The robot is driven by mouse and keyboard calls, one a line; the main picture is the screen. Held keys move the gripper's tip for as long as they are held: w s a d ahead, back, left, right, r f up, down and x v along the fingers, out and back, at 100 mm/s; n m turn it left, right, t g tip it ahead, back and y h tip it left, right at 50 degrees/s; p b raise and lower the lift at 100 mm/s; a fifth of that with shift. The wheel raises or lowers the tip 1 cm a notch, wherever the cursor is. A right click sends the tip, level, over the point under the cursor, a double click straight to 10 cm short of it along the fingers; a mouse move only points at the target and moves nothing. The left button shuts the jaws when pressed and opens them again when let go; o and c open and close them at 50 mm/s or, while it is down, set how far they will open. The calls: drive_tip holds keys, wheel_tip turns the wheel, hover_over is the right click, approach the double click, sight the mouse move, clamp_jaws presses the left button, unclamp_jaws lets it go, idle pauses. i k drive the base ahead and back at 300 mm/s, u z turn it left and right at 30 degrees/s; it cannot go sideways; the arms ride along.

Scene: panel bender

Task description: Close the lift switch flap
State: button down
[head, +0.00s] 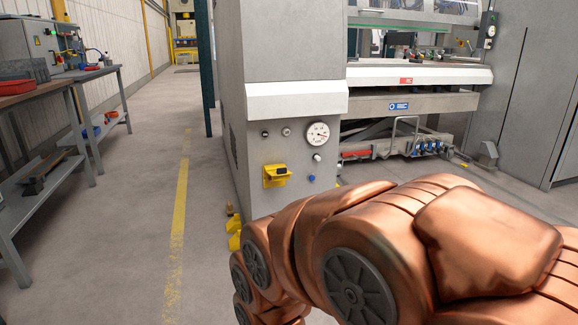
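A small yellow flap unit (272,177), which looks like the lift switch flap, is on the lower front of the grey machine cabinet (295,220). Its yellow part sticks out from the panel, and a small dark part shows at its upper right. It looks open, but it is too small to be certain. My copper-coloured arm fills the lower right of the head view, in front of and below the cabinet. My gripper is not visible in this view.
A round gauge (317,134) and small knobs sit above and right of the flap. Yellow items (234,232) stand at the cabinet's lower left corner. A workbench (72,74) is at left. The floor between bench and cabinet is clear, with a yellow line (180,215).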

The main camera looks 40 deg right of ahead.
sight(281, 173)
drive_tip(key=z, duration=0.2)
drive_tip(key=i, duration=1.2)
drive_tip(key=u, duration=0.2)
